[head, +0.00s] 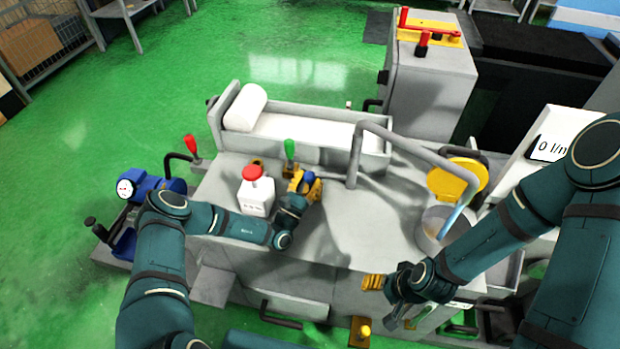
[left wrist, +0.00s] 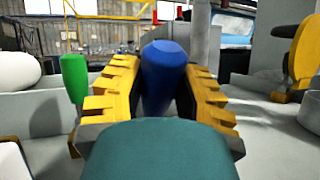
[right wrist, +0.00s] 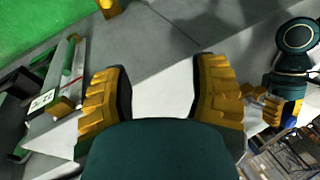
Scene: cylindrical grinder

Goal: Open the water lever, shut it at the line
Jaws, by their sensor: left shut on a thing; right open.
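My left gripper (head: 305,187) is shut on the blue lever handle (left wrist: 165,75), with a yellow finger on each side of it. The handle's blue top also shows in the head view (head: 307,177); its lower part is hidden. A grey bent pipe (head: 405,137) arches to the right over a round container (head: 433,217). A light blue strip (head: 457,218) slants down below the pipe's end to the container; I cannot tell whether it is running water. A display (head: 552,148) shows "0 l/m", partly covered by my right arm. My right gripper (right wrist: 162,95) is open and empty.
A green lever (head: 290,149) stands close beside my left gripper, and a red lever (head: 192,146) is farther left. A white bottle with a red cap (head: 256,190) stands near my left forearm. A yellow disc (head: 457,179) sits behind the container.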

